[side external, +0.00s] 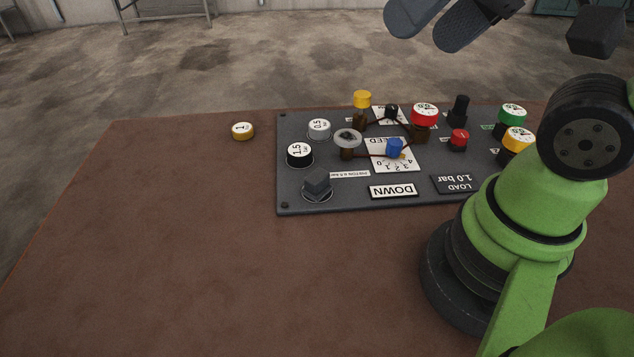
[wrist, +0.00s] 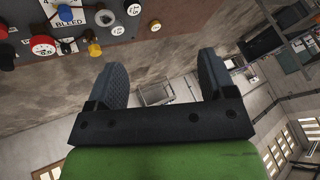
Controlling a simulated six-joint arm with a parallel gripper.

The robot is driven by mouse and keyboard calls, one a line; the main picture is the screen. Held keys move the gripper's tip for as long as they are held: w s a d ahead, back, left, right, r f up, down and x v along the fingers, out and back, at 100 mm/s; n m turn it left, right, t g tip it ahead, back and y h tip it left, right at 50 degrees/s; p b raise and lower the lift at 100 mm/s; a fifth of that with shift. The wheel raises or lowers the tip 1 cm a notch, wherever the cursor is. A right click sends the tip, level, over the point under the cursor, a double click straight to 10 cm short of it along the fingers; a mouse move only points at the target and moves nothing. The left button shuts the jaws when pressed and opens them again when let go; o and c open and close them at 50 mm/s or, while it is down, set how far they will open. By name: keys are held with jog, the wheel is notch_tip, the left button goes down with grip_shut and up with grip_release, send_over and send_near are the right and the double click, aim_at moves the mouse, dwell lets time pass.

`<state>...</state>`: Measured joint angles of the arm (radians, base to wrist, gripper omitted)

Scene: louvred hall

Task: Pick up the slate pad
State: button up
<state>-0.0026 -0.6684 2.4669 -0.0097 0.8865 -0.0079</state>
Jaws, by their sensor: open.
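The slate pad (side external: 318,182) appears to be the small dark grey block in a pale ring at the front left corner of the grey panel (side external: 350,205). I cannot make it out in the wrist view. My gripper (side external: 424,32) is high at the top of the side view, above and behind the panel and well apart from the pad. In the wrist view its two dark fingers (wrist: 163,75) stand wide apart with nothing between them.
The panel carries several knobs and gauges, including a red gauge (side external: 424,110), a blue knob (side external: 394,148) and a black weight (side external: 300,153) near the pad. A yellow weight (side external: 243,130) lies on the brown table (side external: 160,240). The table's left and front are clear.

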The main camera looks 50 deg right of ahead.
jog(key=w+f+n+g, duration=0.1)
jog(key=w+f+g, duration=0.2)
jog(key=w, duration=0.3)
jog(key=n+g+h, duration=0.2)
jog(key=g, duration=0.1)
send_near(317, 175)
jog(key=shift+n+g, duration=0.4)
jog(key=f, duration=0.4)
jog(key=shift+w+d, duration=0.15)
jog(key=shift+w, duration=0.1)
jog(key=shift+w+a+f, duration=0.1)
jog(key=shift+f, duration=1.45)
jog(key=shift+a+f, duration=0.1)
jog(key=shift+f, duration=1.45)
jog(key=c, duration=1)
jog(key=shift+r, duration=0.1)
notch_tip(317, 175, up, 10)
jog(key=shift+f, duration=0.1)
